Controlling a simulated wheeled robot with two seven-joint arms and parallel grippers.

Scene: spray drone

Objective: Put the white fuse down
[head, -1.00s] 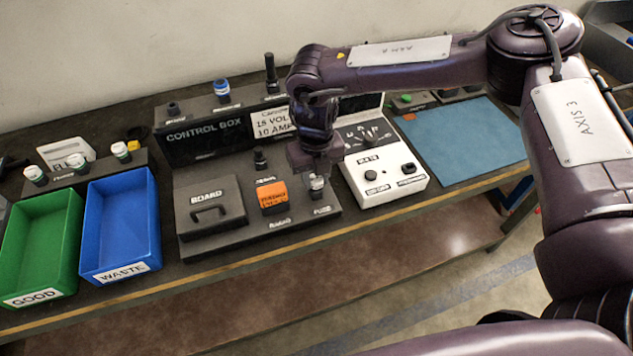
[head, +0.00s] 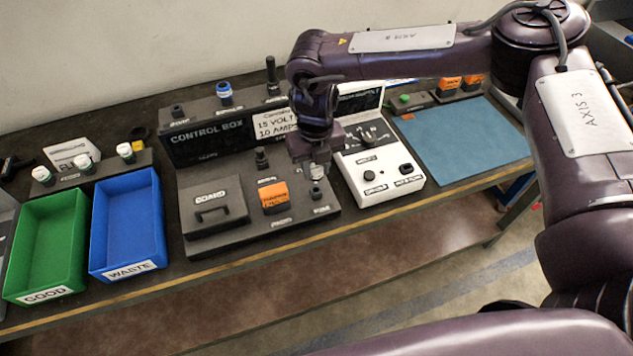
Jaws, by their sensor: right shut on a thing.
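My right gripper (head: 317,165) points down over the front right of the control box and is shut on the white fuse (head: 317,172). Only a small pale part of the fuse shows between the fingers. The fuse socket (head: 317,192) is just below it on the box's base, beside the FUSE label. A small gap seems to separate fuse and socket, but the fingers hide much of it. The blue WASTE bin (head: 127,223) and the green GOOD bin (head: 47,245) stand to the left. My left gripper is not in view.
A rack with several white-capped fuses (head: 125,152) stands behind the bins. The control box (head: 208,138) has a board cover (head: 213,205) and an orange block (head: 274,197). A white tester (head: 380,180) stands close right of the gripper.

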